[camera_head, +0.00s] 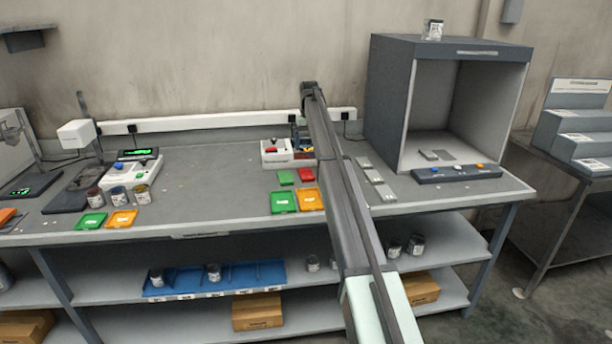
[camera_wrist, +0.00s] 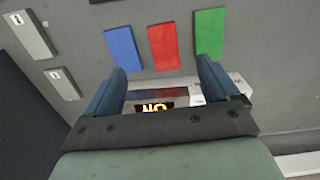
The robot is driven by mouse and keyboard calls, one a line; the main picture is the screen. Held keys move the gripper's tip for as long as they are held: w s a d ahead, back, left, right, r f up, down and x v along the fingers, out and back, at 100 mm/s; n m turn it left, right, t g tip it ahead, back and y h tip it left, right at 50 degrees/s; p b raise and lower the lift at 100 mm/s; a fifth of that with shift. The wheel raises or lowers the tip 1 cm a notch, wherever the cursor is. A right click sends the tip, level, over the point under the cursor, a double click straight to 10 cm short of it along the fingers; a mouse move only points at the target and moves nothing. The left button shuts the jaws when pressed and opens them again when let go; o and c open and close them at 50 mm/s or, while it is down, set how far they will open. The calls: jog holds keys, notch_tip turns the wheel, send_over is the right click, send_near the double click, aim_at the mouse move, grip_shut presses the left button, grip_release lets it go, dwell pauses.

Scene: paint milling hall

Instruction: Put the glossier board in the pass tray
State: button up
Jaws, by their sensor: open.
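In the wrist view, a blue board (camera_wrist: 123,48), a red board (camera_wrist: 163,47) and a green board (camera_wrist: 209,33) lie flat in a row on the bench. In the head view the green board (camera_head: 286,177) and red board (camera_head: 306,175) show; my arm hides the blue one. I cannot tell which is glossier. A green tray (camera_head: 284,203) and an orange tray (camera_head: 310,200) lie in front of them; their labels are too small to read. My gripper (camera_wrist: 163,68) is open and empty, apart from the boards. My arm partly hides it in the head view.
A white instrument (camera_head: 288,155) with an amber display (camera_wrist: 153,106) stands behind the boards. Grey labelled panels (camera_head: 375,177) lie right of my arm, before a large grey booth (camera_head: 390,105). Jars (camera_head: 119,196) and another green tray (camera_head: 91,222) and orange tray (camera_head: 122,218) are at left.

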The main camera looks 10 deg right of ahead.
aim_at(306, 173)
jog(key=s+f+t, duration=0.1)
jog(key=s+f, duration=0.1)
jog(key=s, duration=0.4)
jog(key=w+f+t, duration=0.1)
jog(key=w+f, duration=0.1)
jog(key=f, duration=0.2)
jog(key=w+f+t, duration=0.1)
jog(key=w+f, duration=0.2)
jog(key=w+f+t, duration=0.1)
jog(key=w+f, duration=0.2)
jog(key=f, duration=0.1)
jog(key=shift+a+f+t, duration=0.3)
jog(key=shift+a+f, duration=0.05)
jog(key=c, duration=1.2)
